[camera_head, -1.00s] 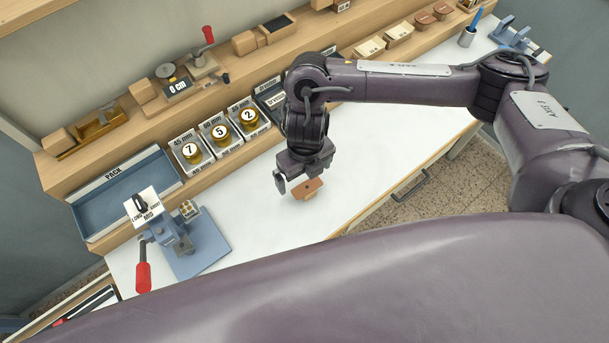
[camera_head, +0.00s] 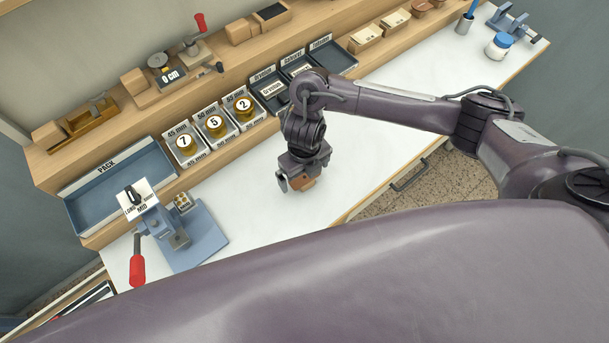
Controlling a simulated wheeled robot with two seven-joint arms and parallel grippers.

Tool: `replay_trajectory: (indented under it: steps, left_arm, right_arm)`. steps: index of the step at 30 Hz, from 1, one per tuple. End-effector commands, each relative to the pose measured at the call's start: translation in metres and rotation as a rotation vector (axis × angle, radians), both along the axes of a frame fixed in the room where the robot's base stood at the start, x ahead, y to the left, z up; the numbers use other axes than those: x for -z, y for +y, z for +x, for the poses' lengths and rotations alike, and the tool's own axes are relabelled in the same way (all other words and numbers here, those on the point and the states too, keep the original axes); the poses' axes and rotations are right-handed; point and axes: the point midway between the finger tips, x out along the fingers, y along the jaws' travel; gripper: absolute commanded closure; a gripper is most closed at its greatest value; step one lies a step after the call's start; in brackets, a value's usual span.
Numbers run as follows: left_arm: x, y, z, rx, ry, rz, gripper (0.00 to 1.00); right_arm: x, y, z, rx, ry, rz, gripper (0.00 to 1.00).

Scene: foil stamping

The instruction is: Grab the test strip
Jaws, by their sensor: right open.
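A small reddish-brown piece (camera_head: 303,185) is on the white worktop near its front edge, partly hidden by my right gripper. I cannot tell for sure that it is the test strip. My right gripper (camera_head: 296,182) is open and points down right at this piece. One finger shows to the left of the piece; the other is mostly hidden, and contact cannot be told. My left gripper is out of view.
A blue-grey stamping press (camera_head: 190,235) with a red handle stands at the left. The worktop (camera_head: 245,195) between press and gripper is bare.

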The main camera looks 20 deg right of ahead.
Motion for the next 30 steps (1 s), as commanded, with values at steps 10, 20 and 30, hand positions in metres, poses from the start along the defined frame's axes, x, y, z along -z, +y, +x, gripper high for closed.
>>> replay_trajectory:
  steps: [10, 20, 30]
  left_arm:
    - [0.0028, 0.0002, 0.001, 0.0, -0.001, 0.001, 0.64]
    - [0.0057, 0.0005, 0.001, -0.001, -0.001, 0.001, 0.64]
    - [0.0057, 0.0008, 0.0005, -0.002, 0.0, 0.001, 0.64]
  right_arm:
    - [0.0025, 0.0, -0.0001, 0.001, 0.0, 0.0, 0.0]
    - [0.0049, 0.0, -0.0001, 0.001, 0.0, 0.0, 0.0]
    - [0.0047, 0.0, -0.0001, 0.001, 0.0, 0.0, 0.22]
